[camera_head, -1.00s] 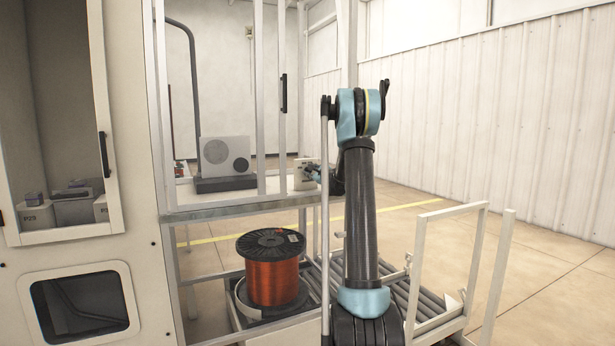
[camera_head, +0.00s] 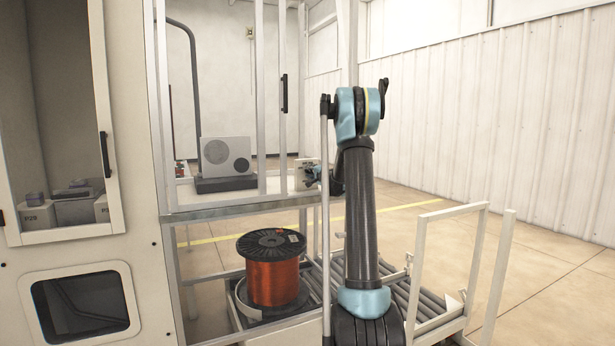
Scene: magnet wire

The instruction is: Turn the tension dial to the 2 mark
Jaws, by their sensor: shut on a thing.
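The tension dial seems to be on the small pale panel (camera_head: 300,183) at the right end of the machine's shelf. The panel carries dark print too small to read. My gripper (camera_head: 310,175) is at the panel's face, small and dark in the view. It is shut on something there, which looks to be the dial. The dial, its pointer and the 2 mark are hidden by the gripper or too small to make out, so I cannot tell its setting.
A copper wire spool (camera_head: 273,281) stands below the shelf. A grey unit with round openings (camera_head: 226,157) sits on the shelf. White frame posts (camera_head: 261,100) rise beside the panel. A roller conveyor (camera_head: 400,292) with a white rail (camera_head: 447,272) lies at the lower right.

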